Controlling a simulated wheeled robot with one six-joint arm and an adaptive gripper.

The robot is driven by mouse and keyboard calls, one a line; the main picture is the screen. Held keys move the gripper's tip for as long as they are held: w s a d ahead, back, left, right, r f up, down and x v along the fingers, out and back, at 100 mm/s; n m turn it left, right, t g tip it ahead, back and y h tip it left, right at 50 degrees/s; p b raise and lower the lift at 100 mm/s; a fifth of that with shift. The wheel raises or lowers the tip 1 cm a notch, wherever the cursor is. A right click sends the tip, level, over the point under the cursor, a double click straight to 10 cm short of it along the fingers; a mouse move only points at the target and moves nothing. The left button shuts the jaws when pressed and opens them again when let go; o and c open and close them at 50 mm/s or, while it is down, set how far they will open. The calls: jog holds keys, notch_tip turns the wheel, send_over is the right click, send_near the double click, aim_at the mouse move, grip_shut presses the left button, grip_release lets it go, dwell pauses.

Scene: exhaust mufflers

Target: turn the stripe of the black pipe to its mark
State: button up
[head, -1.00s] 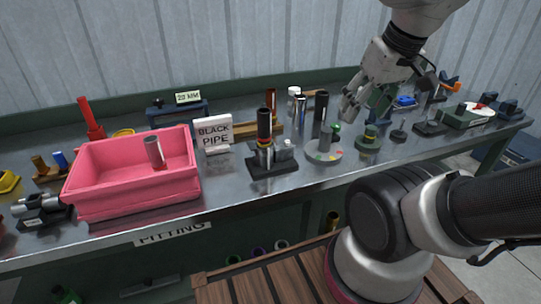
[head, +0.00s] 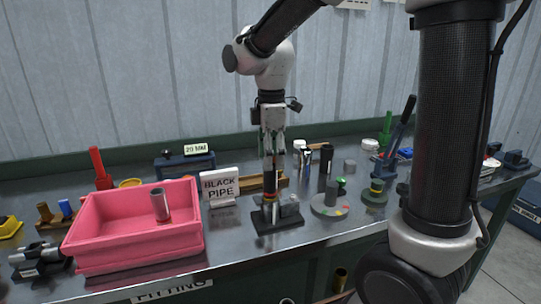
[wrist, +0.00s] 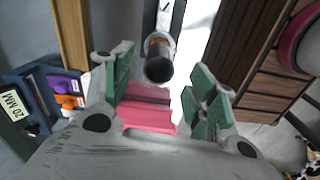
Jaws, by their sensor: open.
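In the wrist view the pipe's round dark end (wrist: 158,68) lies between the two green fingers of my gripper (wrist: 162,98), with clear room on both sides. An orange patch shows on the pipe's side there. I cannot make out the stripe's angle against its mark.
A pink crate (head: 140,252) with a grey tube (head: 160,206) stands to the left. A "BLACK PIPE" sign (head: 221,186) stands left behind the holder. To the right are a round grey plate (head: 330,209) and several upright cylinders.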

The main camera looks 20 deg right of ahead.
aim_at(270, 181)
jog(key=shift+a+f, duration=0.15)
jog(key=shift+f, duration=0.25)
notch_tip(270, 181, down, 7)
jog(key=shift+f, duration=0.1)
jog(key=c, duration=1.2)
jog(key=m, duration=0.3)
jog(key=shift+m, duration=0.4)
jog(key=shift+c, duration=0.3)
jog(key=m, duration=0.5)
jog(key=shift+w, duration=0.1)
